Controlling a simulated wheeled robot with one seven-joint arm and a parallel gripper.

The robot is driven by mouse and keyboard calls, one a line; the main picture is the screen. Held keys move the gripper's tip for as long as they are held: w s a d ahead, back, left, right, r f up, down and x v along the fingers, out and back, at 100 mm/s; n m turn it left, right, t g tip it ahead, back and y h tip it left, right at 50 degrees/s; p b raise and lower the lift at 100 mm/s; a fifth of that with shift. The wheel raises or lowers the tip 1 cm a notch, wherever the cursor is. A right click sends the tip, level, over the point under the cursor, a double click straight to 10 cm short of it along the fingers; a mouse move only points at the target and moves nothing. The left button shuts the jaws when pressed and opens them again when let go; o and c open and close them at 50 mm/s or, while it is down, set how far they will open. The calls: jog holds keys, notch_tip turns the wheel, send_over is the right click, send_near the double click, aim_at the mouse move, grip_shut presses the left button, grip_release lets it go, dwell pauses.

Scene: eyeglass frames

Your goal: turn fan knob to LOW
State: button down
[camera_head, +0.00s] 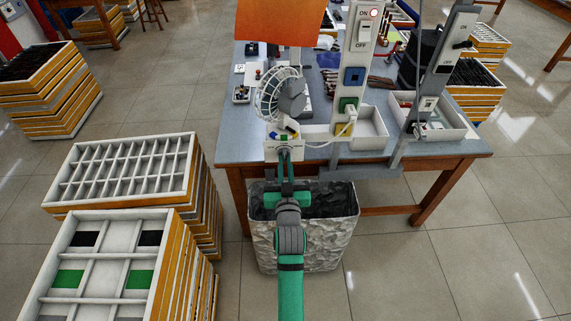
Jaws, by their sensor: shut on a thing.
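The fan (268,95) stands at the front edge of the grey table, with a white wire cage and a grey motor housing. Its pale base (272,155) faces me and carries small coloured marks, too small to read. My gripper (284,158), at the end of my green arm, reaches to the front of this base. Its narrow fingers are close together, shut on the fan knob at the base front. The knob is mostly hidden by the fingertips, so its setting cannot be read.
A grey bin (335,230) stands below my arm.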

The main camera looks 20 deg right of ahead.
jog(key=shift+s+d+f, duration=0.1)
jog(key=shift+f, duration=0.1)
jog(key=c, duration=1.8)
grip_release()
jog(key=shift+r, duration=0.1)
jog(key=shift+s+a, duration=0.25)
jog(key=shift+s, duration=0.1)
jog(key=v, duration=0.9)
jog(key=shift+s, duration=0.35)
